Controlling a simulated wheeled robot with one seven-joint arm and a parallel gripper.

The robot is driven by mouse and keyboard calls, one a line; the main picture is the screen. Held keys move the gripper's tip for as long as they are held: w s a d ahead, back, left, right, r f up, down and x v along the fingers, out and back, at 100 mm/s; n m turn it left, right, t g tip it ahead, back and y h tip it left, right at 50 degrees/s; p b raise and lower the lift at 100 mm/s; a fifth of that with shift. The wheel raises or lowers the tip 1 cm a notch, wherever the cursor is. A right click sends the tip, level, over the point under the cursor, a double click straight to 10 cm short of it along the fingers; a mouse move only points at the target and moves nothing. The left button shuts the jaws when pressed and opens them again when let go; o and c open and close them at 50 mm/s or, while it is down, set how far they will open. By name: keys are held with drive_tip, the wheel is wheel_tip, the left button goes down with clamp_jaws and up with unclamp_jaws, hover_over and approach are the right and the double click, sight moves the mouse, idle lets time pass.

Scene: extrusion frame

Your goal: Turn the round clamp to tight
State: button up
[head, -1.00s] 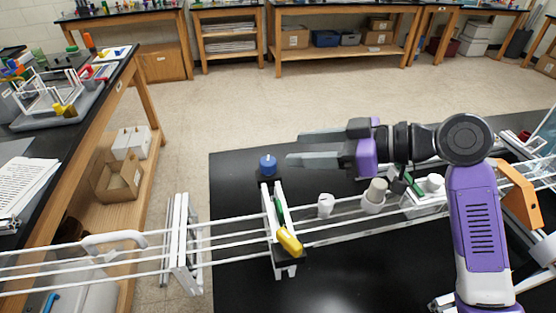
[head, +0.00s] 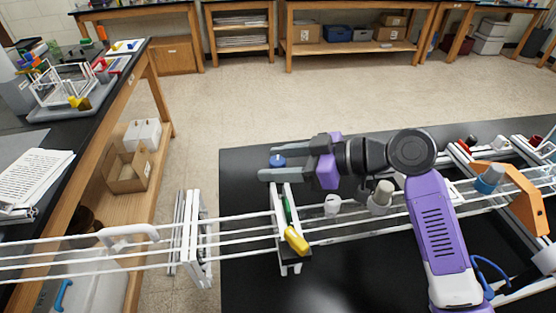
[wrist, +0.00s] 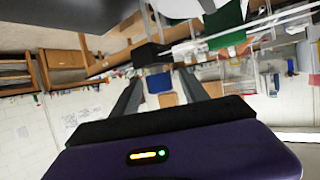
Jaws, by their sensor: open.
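My gripper (head: 267,162) is open, reaching left over the black table. In the wrist view the fingers (wrist: 156,90) stand apart with nothing gripped.
A yellow handle (head: 296,240) sits on the same bracket. An orange bracket (head: 525,200) is at the right. The black tabletop (head: 240,180) left of the knob is clear.

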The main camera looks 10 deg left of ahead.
clamp_jaws()
drive_tip(key=shift+s+a+m+t+h, duration=0.1)
drive_tip(key=shift+m+t+h, duration=0.3)
drive_tip(key=shift+m+t, duration=0.55)
drive_tip(key=shift+m+t+h+p, duration=0.45)
drive_tip(key=shift+m+t, duration=0.2)
drive_tip(key=shift+t, duration=0.1)
